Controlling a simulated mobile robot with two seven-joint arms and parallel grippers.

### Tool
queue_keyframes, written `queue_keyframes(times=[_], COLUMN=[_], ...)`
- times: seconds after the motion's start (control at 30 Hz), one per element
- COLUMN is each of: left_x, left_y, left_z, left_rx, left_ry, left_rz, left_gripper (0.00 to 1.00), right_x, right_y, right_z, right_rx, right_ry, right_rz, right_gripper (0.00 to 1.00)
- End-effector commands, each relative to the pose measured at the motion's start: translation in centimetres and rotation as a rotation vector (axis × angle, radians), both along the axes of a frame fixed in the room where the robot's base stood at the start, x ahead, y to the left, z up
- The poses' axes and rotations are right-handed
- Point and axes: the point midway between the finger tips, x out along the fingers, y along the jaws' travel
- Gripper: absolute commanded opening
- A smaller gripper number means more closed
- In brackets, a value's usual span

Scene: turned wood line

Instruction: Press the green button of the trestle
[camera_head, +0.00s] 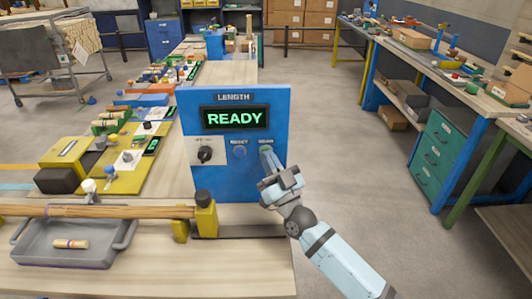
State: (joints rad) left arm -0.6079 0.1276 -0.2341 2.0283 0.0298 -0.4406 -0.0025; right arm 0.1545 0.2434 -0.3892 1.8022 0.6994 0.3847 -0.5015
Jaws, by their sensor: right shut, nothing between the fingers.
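A blue upright panel (215,181) labelled LENGTH stands on the wooden bench. Its dark display (235,118) shows READY in green letters. A black knob (205,154) is at its lower left, and a blue RESET button (239,151) is beside it. My right gripper (266,152) is shut and empty, its fingertips at the spot under the right-hand button label. The fingers mostly cover the button there, so I cannot clearly see its green face or tell whether they touch it. My left gripper is not in view.
A wooden rod (100,211) lies across yellow supports in front of the panel. A grey tray (62,256) holding a small wooden piece is at the lower left. Yellow fixtures (104,177) crowd the bench's left side. Open floor (345,140) lies right of the panel.

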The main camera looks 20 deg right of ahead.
Motion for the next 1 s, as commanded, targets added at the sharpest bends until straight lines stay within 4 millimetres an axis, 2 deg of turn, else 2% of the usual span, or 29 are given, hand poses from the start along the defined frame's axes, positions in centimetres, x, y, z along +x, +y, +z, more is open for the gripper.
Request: queue_keyframes(times=[0.53,1.0], left_x=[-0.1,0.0], left_y=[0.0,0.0], left_z=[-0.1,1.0], left_rx=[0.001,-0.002], left_ry=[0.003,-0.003], left_rz=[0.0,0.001], left_gripper=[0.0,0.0], right_x=[0.2,-1.3], right_y=[-0.1,0.4], right_z=[0.0,0.0], right_rx=[0.0,0.0], right_ry=[0.0,0.0], right_rz=[0.0,0.0], right_gripper=[0.0,0.0])
